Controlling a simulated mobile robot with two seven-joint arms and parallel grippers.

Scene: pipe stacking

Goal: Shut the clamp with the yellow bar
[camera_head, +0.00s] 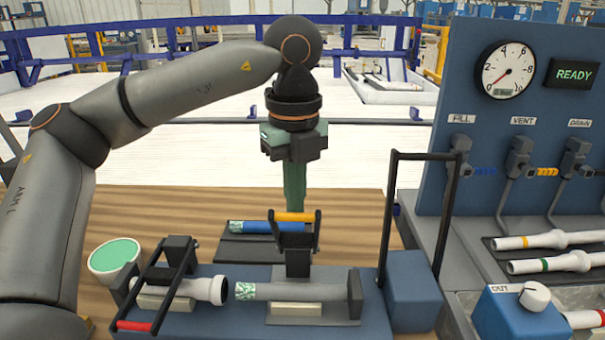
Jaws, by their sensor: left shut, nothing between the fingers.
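The yellow bar (296,217) joins the two dark arms of a clamp behind the right half of a blue fixture (215,322). The clamp's frame stands up, with its bar well above the grey pipe (325,291), which has a green-and-white patterned end. A white pipe (205,289) faces that end across a small gap. A second clamp with a red bar (135,326) is at the fixture's left end, its bar low at the front. My left gripper (294,207) points down, shut and empty, its tips at the yellow bar; I cannot tell whether they touch. My right gripper is out of view.
A blue pipe (252,227) lies on a dark holder behind the fixture. A green-topped white cup (114,256) stands left. A tall black handle (446,205) rises at the right, beside the panel (470,90) with gauge and valves. Open wooden table lies behind.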

